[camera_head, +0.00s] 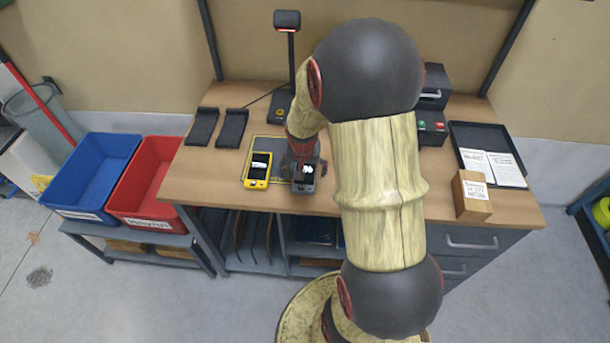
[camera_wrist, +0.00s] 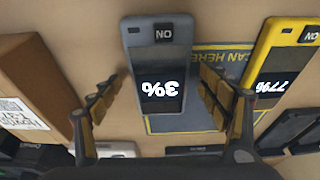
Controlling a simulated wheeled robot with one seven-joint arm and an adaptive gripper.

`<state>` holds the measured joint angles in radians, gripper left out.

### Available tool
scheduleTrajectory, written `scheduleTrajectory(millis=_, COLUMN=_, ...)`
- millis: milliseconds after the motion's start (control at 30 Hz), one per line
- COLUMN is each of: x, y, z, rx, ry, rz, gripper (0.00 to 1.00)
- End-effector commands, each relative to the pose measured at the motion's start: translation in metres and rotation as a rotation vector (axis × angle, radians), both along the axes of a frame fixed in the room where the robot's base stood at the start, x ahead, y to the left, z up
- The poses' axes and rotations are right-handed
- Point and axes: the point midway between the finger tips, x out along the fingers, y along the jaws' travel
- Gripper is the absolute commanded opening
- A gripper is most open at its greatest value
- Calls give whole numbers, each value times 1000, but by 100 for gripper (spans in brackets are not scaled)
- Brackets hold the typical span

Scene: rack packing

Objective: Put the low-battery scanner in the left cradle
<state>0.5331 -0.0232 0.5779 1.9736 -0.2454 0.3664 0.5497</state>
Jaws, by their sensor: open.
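The low-battery scanner is dark grey and shows 3% in the wrist view (camera_wrist: 160,62); it also shows in the head view (camera_head: 304,183). A yellow scanner (camera_head: 258,168) lies to its left in the head view and reads 77% in the wrist view (camera_wrist: 283,62). My gripper (camera_wrist: 160,95) is open, with one finger on each side of the grey scanner, holding nothing. I cannot tell whether the fingers touch it. Two black cradles lie empty at the table's left: the left cradle (camera_head: 202,127) and the right cradle (camera_head: 232,128).
A grey scan mat (camera_head: 262,143) lies by the scanners. A scanner stand (camera_head: 291,60) rises behind. A cardboard box (camera_head: 472,197) and a black tray with papers (camera_head: 459,133) sit at the right. Blue (camera_head: 70,202) and red (camera_head: 124,207) bins stand left of the table.

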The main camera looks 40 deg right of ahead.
Motion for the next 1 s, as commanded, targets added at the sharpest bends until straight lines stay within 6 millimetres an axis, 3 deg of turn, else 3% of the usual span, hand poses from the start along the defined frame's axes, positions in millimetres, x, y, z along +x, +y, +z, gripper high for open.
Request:
scheduleTrajectory(millis=167, x=0, y=0, z=1, rx=0, ry=0, rz=0, gripper=73)
scheduleTrajectory(millis=1000, x=0, y=0, z=1, rx=0, ry=0, rz=0, gripper=25)
